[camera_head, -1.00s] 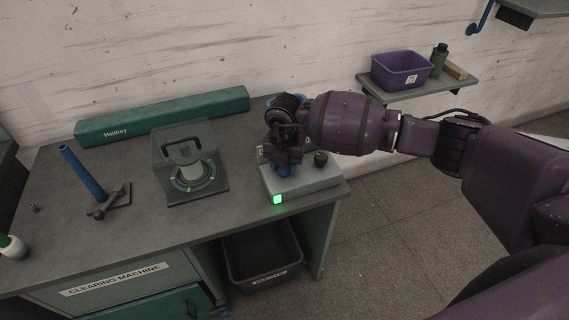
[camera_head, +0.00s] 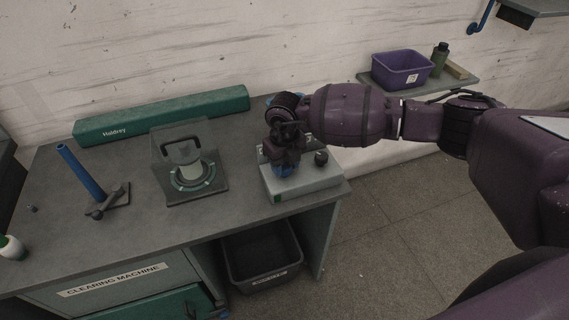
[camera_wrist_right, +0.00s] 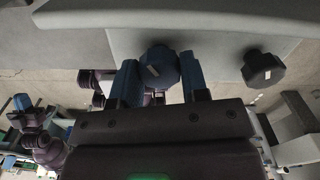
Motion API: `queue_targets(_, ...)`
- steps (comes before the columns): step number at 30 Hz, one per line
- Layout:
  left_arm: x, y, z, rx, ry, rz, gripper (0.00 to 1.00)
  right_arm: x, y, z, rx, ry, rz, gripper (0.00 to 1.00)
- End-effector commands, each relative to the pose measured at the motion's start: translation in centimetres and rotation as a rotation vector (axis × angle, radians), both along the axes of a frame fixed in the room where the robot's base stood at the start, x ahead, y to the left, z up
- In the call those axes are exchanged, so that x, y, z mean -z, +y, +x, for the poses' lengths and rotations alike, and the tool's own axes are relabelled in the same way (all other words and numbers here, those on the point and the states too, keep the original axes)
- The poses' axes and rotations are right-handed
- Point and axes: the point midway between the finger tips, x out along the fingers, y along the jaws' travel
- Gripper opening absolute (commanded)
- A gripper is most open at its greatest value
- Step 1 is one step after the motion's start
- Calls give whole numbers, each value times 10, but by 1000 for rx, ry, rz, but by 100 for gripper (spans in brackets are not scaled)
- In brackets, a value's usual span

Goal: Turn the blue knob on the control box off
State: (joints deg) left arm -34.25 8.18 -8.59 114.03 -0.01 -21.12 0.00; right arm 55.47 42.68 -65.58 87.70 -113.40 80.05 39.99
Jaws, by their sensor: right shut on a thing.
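The control box (camera_head: 318,180) is a pale grey box on the right end of the workbench. My right gripper (camera_head: 285,167) reaches down over it from above and hides most of its left part in the head view. In the right wrist view the blue knob (camera_wrist_right: 159,67) sits between the two blue fingers of my right gripper (camera_wrist_right: 160,82), which is shut on it. A black knob (camera_wrist_right: 262,69) is to its right, clear of the fingers; it also shows in the head view (camera_head: 321,157). The lamp on the box's front corner is unlit.
On the workbench (camera_head: 120,225) stand a grey device with a handle (camera_head: 188,172), a blue rod on a stand (camera_head: 82,172) and a long green box (camera_head: 165,115). A black bin (camera_head: 262,262) is below. A wall shelf holds a purple bin (camera_head: 402,70).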

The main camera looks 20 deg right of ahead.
Motion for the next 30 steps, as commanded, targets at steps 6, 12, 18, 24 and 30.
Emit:
queue_targets(6,3,1,-3,-2,7,0,0,0,0,0,-55,0,0,17)
queue_targets(12,4,1,-5,-2,10,0,0,0,0,0,-68,0,0,17)
queue_targets(18,3,1,-5,-2,10,0,0,0,0,0,-69,0,0,17)
queue_targets(24,3,0,-3,-2,7,0,0,0,0,0,-68,0,0,58)
queue_targets(30,2,0,-1,0,3,0,0,0,0,0,-67,0,0,67)
